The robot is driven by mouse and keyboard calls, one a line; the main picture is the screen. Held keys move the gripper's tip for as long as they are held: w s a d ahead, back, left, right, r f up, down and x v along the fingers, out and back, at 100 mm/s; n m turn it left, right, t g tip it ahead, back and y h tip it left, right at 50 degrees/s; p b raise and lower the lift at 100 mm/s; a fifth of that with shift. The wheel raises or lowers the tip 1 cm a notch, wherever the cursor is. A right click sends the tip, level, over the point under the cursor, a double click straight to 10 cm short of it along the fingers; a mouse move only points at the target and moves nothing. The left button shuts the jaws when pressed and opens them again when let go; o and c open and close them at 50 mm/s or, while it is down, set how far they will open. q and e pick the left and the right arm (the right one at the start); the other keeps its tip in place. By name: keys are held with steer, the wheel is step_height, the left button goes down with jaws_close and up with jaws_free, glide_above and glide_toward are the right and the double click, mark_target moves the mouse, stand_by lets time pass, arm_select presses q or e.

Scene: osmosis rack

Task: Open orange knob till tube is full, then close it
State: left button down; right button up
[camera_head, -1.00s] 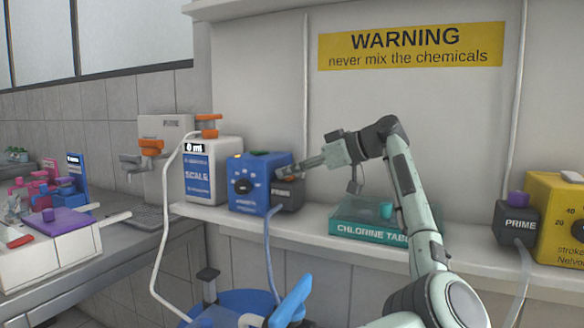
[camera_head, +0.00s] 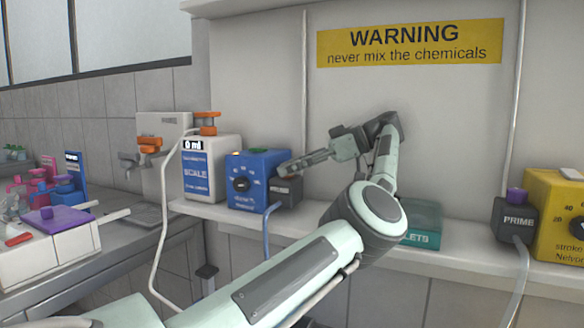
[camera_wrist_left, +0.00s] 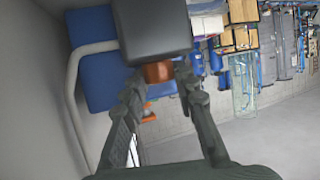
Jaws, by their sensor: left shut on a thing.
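The blue pump box (camera_head: 256,185) with a dial stands on the shelf. A dark grey box (camera_head: 287,191) is at its right side. The wrist view shows an orange knob (camera_wrist_left: 158,73) on the dark grey box (camera_wrist_left: 152,30). My left gripper (camera_head: 284,171) reaches in from the right over the dark grey box; in the wrist view its fingers (camera_wrist_left: 166,78) are shut on the orange knob. The white scale (camera_head: 212,170) to the left reads 0 ml and has an orange valve (camera_head: 207,122) on top. A white tube (camera_head: 163,210) hangs from it. My right gripper is not in view.
A teal chlorine tablets box (camera_head: 424,226) is partly hidden behind my arm. A second grey prime box (camera_head: 516,221) with a purple knob and a yellow pump (camera_head: 562,200) stand at the right. A counter with a white tray (camera_head: 50,255) is at the left.

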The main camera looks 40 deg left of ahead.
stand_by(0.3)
arm_select(q)
steer(key=c, duration=1.5)
jaws_free()
steer(key=shift+o, duration=0.2)
steer(key=shift+d+t, duration=0.1)
steer(key=shift+t, duration=0.2)
